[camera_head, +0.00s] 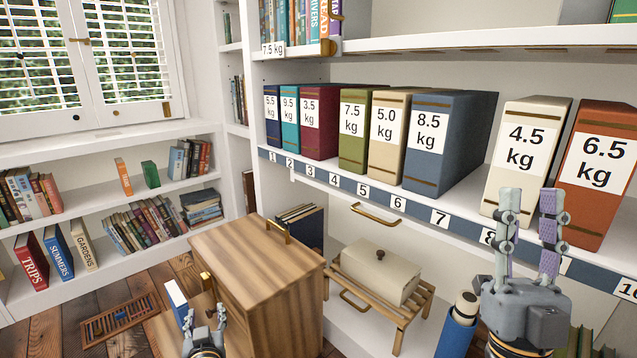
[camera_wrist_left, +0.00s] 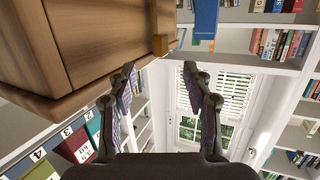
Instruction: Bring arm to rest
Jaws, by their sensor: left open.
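My left gripper (camera_head: 205,318) is low in the head view, in front of the wooden cabinet's left side. It is open and empty. In the left wrist view its two fingers (camera_wrist_left: 160,85) stand apart with only the distant window and shelves between them. My right gripper (camera_head: 530,210) is raised at the right, in front of the shelf edge near the 4.5 kg and 6.5 kg binders. Its fingers point up, stand apart and hold nothing visible.
The wooden cabinet (camera_head: 255,290) is close beside my left gripper; a blue-and-white upright object (camera_head: 177,300) is just left of it. A shelf of weight-labelled binders (camera_head: 450,140) spans the right. A cream box (camera_head: 375,272) sits on a wooden stand. Floor shows at lower left.

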